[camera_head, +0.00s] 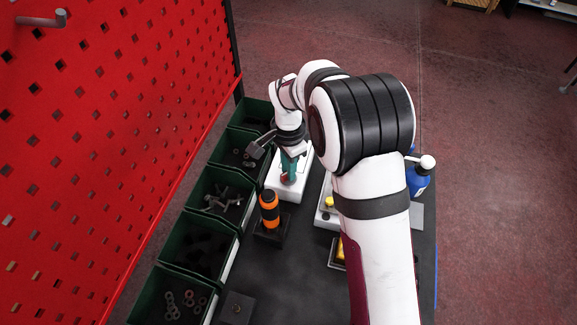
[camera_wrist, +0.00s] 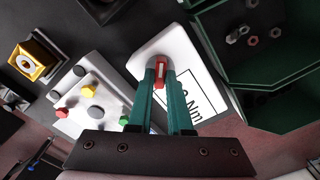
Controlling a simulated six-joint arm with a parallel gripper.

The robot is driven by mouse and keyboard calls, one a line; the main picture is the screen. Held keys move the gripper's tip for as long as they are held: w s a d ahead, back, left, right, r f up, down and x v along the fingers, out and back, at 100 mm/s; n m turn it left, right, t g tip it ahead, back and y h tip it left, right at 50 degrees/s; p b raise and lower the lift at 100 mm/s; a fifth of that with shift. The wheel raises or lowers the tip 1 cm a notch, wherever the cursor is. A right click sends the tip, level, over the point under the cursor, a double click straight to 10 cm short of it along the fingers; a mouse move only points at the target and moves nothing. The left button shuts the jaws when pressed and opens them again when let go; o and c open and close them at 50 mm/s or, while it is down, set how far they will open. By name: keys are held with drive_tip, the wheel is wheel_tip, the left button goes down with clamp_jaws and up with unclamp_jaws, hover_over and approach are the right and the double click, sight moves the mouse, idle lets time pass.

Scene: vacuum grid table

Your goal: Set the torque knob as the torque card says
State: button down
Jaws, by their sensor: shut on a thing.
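My gripper (camera_wrist: 160,70) has two green fingers, shut on a small red knob (camera_wrist: 160,76) on a white block. In the head view my gripper (camera_head: 290,168) reaches down onto the white block (camera_head: 284,191), and the knob is mostly hidden under the fingers. In the wrist view a white card with a black border (camera_wrist: 205,98) lies beside the knob. It ends in "0 Nm"; the front of the number is hidden behind a finger, so I cannot read it whole. The white block also shows in the wrist view (camera_wrist: 172,42).
Green bins (camera_head: 216,190) with nuts and bolts line the left side, by a red pegboard (camera_head: 120,110). An orange-black cylinder (camera_head: 269,212) stands in a dark holder close by. A white button box (camera_wrist: 88,98), a yellow part (camera_wrist: 33,62) and a blue bottle (camera_head: 418,182) are nearby.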

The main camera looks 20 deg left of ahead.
drive_tip(key=shift+m, duration=0.4)
drive_tip(key=c, duration=0.8)
unclamp_jaws()
drive_tip(key=shift+c, duration=0.2)
wheel_tip(320, 180, up, 16)
drive_tip(key=shift+d+f, duration=0.1)
